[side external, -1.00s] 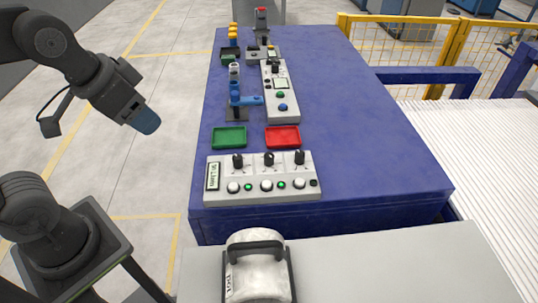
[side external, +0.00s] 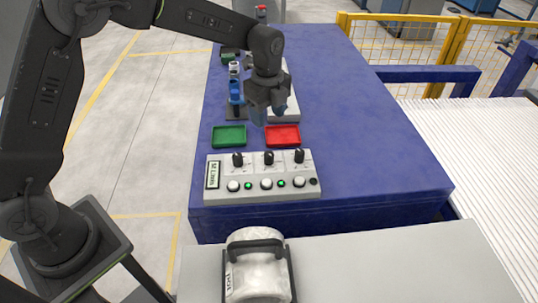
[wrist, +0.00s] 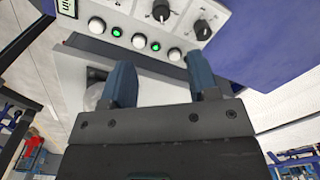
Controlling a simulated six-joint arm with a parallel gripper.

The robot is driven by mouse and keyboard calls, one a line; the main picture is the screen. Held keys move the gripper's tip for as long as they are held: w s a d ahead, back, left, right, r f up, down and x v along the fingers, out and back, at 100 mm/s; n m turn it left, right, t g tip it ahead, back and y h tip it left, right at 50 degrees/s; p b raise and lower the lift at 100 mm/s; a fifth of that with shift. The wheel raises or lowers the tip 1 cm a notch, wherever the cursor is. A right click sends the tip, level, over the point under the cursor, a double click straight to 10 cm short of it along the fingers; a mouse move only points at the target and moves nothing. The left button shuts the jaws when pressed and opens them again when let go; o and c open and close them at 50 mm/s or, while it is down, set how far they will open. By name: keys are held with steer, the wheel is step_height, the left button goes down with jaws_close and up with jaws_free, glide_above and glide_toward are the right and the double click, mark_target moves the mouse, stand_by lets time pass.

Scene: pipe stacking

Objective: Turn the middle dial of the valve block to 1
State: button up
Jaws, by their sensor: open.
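The valve block (side external: 222,192) is a light grey panel at the front of the blue table, with three black dials. Its middle dial (side external: 269,158) sits between the left and right ones. The wrist view shows the middle dial (wrist: 162,10) at the top edge and the right dial (wrist: 203,28) beside it; the left dial is out of that frame. The dial's scale marks are too small to read. My gripper (side external: 273,112) hangs above the table behind the block, near the red tray. In the wrist view my gripper (wrist: 162,80) is open and empty, apart from the dials.
A green tray (side external: 229,136) and a red tray (side external: 283,136) lie behind the block. A blue fitting stand (side external: 236,95) and another grey panel are further back, partly hidden by my arm. A white container with a dark handle (side external: 257,265) is in front. The table's right side is clear.

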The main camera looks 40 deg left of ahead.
mark_target(269, 153)
step_height(269, 153, down, 14)
steer(key=shift+w+f, duration=0.1)
steer(key=shift+f, duration=0.05)
stand_by(0.4)
steer(key=shift+c, duration=0.3)
steer(key=c, duration=0.9)
steer(key=shift+o, duration=0.2)
